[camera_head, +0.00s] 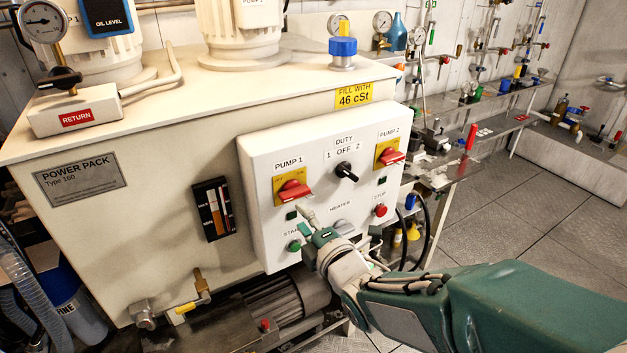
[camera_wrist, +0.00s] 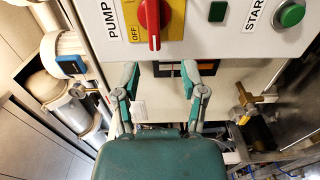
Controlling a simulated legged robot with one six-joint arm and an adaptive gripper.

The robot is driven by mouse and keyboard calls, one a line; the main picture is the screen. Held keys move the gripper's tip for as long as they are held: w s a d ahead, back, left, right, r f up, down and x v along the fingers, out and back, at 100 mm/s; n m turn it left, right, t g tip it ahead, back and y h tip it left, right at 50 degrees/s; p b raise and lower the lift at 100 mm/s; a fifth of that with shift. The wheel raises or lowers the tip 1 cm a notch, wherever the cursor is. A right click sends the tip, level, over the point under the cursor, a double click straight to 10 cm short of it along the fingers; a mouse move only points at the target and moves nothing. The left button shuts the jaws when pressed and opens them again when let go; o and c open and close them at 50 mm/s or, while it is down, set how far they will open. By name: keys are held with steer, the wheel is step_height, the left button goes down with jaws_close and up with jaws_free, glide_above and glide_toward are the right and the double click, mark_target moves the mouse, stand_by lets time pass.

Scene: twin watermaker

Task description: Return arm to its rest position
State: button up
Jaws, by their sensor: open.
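My arm reaches in from the lower right of the head view. My gripper (camera_head: 305,230) is in front of the lower left part of the white control panel (camera_head: 258,165), near the green start button (camera_head: 294,246). In the wrist view my gripper (camera_wrist: 160,78) has its two fingers spread apart with nothing between them. Beyond the fingertips are the red PUMP 1 switch (camera_wrist: 153,22) on its yellow plate and the start button (camera_wrist: 291,15). I cannot tell whether a fingertip touches the panel. My arm hides part of the panel's lower edge.
The panel also bears the black duty knob (camera_head: 346,171), the red PUMP 2 switch (camera_head: 391,157) and a red stop button (camera_head: 380,210). A motor (camera_head: 265,310) sits below. A bench (camera_head: 450,170) with valves stands behind at right. Open floor (camera_head: 520,200) lies right of the power pack.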

steer(key=s+d+m+g+h, duration=0.35)
steer(key=d+m+h, duration=0.55)
steer(key=d+m, duration=0.65)
steer(key=s+d+m+g, duration=0.2)
steer(key=s+d+m, duration=0.1)
steer(key=s+m, duration=0.2)
steer(key=s+d+m+g+h, duration=0.1)
steer(key=s+d+m+g, duration=0.2)
steer(key=s, duration=0.7)
steer(key=shift+s+d+f+m, duration=0.15)
steer(key=shift+f+m, duration=0.2)
steer(key=shift+m, duration=0.6)
